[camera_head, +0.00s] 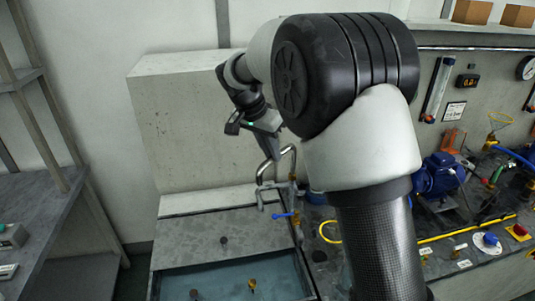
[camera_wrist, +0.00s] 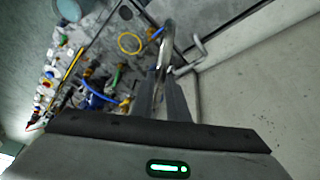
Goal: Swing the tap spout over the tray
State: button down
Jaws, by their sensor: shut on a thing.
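The tap spout (camera_head: 291,151) is a bent chrome tube in the middle of the head view, beside a post with a blue lever (camera_head: 283,215). My gripper (camera_head: 268,152) reaches down to the spout from above and is shut on it. In the wrist view the spout (camera_wrist: 167,42) runs up from between the fingers (camera_wrist: 169,98). Its outlet end hangs over the right part of a flat grey top (camera_head: 190,236) with a dark round hole. In front of that is a sunken basin of bluish water (camera_head: 222,284). I cannot tell which of these is the tray.
A pale concrete block (camera_head: 180,130) stands behind the spout. To the right are a blue pump (camera_head: 437,176), a yellow hose (camera_head: 328,232) and gauges on the wall. A grey bench (camera_head: 40,235) stands at the left. My arm hides part of the right bench.

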jog(key=s+d+n+t+y+b, duration=0.2)
jog(key=s+d+n+y, duration=0.1)
jog(key=d+n, duration=0.5)
jog(key=w+d+n+g+y+p, duration=0.3)
jog(key=w+d+n+p, duration=0.3)
jog(key=n, duration=0.8)
jog(key=shift+w+d+y+p, duration=0.35)
jog(key=shift+w+d+y, duration=0.5)
jog(key=shift+d, duration=1.25)
jog(key=shift+w, duration=0.2)
jog(key=c, duration=1.7)
grip_release()
jog(key=v, duration=1.7)
jog(key=shift+s+r, duration=0.1)
jog(key=shift+r, duration=0.15)
